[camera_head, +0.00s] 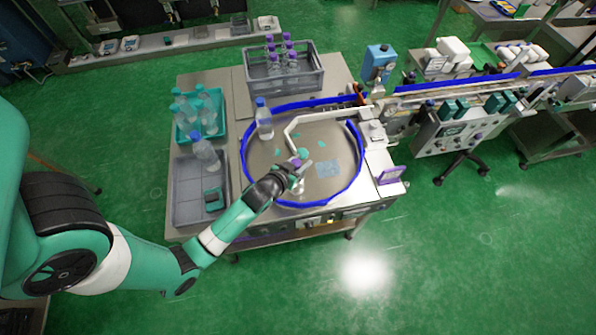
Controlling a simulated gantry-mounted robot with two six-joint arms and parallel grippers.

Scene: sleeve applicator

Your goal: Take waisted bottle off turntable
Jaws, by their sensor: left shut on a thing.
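The round turntable (330,145) has a blue rim and sits on a steel table. My left gripper (302,168) reaches in from the left over its front left part and is shut on a clear bottle (299,188). The gripper hides most of this bottle, so its waist and its contact with the turntable are hard to tell. A second clear bottle with a blue cap (264,120) stands upright at the turntable's back left edge, apart from the gripper. My right gripper is not in view.
A teal tray (181,136) of several teal-capped bottles and a grey tray (186,208) with a bottle and a small teal item lie left of the turntable. A grey crate (290,86) of purple-capped bottles stands behind. A pale guide rail (318,115) crosses the turntable.

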